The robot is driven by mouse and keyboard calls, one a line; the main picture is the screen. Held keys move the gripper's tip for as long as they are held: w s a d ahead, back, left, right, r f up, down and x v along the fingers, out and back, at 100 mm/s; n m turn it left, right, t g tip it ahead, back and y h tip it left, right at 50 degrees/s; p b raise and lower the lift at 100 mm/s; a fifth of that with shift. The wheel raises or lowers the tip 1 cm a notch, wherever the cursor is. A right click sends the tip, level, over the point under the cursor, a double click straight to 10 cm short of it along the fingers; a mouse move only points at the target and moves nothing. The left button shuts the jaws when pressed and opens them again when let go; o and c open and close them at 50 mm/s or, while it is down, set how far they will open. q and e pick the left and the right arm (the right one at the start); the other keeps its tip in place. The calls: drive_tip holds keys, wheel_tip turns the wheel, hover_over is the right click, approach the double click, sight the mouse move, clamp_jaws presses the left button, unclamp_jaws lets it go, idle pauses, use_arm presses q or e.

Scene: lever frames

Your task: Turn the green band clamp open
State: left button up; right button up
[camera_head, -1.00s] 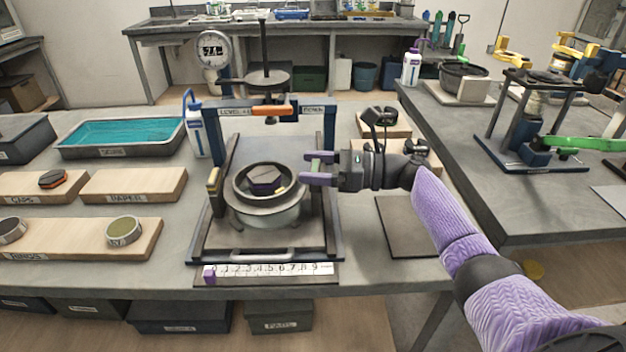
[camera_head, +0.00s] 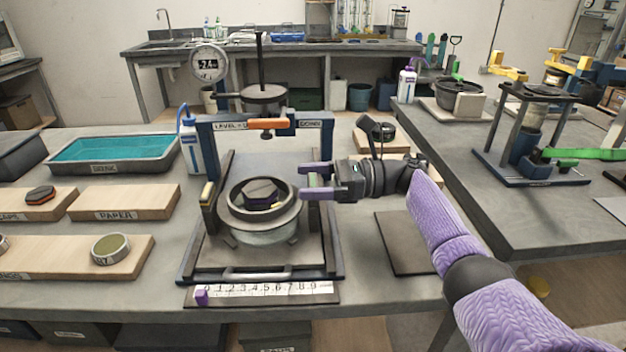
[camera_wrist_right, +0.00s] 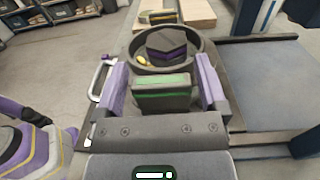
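The green band clamp (camera_wrist_right: 163,82) shows in the right wrist view as a grey block with a green band. It stands between the two purple fingers of my right gripper (camera_wrist_right: 163,75), with a narrow gap on each side. In the head view my right gripper (camera_head: 308,182) reaches in from the right to the right side of the press frame (camera_head: 188,268). Its fingers are apart and hide the clamp there. Left of it is a dark round pan (camera_head: 230,203) with a dark faceted piece (camera_head: 262,190) in it. A yellow clamp (camera_head: 206,193) is on the left side.
A spray bottle (camera_head: 192,150) and a teal tray (camera_head: 112,148) stand to the left. A ruler strip (camera_head: 265,293) lies in front. A flat dark plate (camera_head: 405,243) is on the right.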

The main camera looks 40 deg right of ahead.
drive_tip(key=b+v, duration=0.1)
drive_tip(key=v, duration=0.8)
drive_tip(key=shift+s+d, duration=0.15)
drive_tip(key=shift+d, duration=0.2)
drive_tip(key=shift+s, duration=0.1)
